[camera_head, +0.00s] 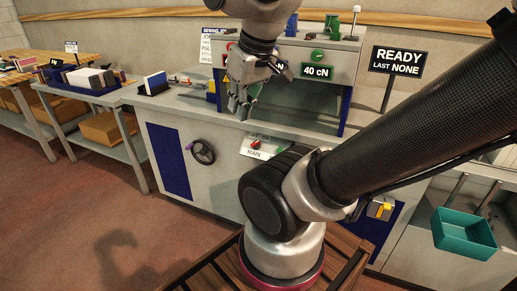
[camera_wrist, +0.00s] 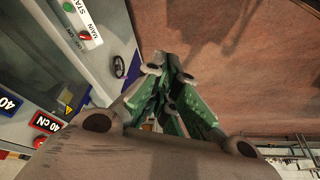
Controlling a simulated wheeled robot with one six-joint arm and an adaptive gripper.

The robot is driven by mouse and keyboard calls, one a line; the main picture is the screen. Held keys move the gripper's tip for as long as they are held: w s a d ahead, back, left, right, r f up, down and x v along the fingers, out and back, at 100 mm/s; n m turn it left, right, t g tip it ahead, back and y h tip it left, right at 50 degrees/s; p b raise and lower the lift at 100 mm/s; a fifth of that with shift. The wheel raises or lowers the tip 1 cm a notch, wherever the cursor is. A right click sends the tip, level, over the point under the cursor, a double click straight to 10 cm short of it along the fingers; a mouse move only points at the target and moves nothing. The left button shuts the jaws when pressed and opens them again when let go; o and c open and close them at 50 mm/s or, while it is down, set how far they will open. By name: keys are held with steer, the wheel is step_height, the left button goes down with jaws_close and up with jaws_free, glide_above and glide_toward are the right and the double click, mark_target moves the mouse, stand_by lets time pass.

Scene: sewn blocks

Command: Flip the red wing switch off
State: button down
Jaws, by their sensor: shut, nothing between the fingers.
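The red wing switch (camera_head: 256,144) sits on a light plate marked MAIN on the front of the grey machine. It also shows at the upper left of the wrist view (camera_wrist: 85,36), off to the left of my fingers; its exact setting is too small to tell. My gripper (camera_head: 239,111) is above and a little left of the switch in the head view, pointing down and apart from it. In the wrist view my gripper (camera_wrist: 170,68) has its fingers together with nothing between them.
A black handwheel (camera_head: 202,151) is left of the switch on the machine front. A 40 cN display (camera_head: 317,72) and a READY sign (camera_head: 398,62) stand above. A teal bin (camera_head: 464,235) hangs at the right. Floor lies open at the left.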

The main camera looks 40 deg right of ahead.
steer(key=w+d+f+m+t+y, duration=0.15)
steer(key=w+f+m+y, duration=0.65)
steer(key=f+m, duration=0.8)
steer(key=d+f+m+t+h, duration=0.2)
steer(key=d+f+m+h, duration=0.3)
steer(key=d+m, duration=0.6)
steer(key=d+f+m+t+h, duration=0.3)
steer(key=d+f+m+h, duration=0.2)
steer(key=d+f+m, duration=0.4)
steer(key=d+m, duration=0.2)
steer(key=d, duration=0.1)
steer(key=shift+d, duration=0.35)
steer(key=shift+t, duration=0.25)
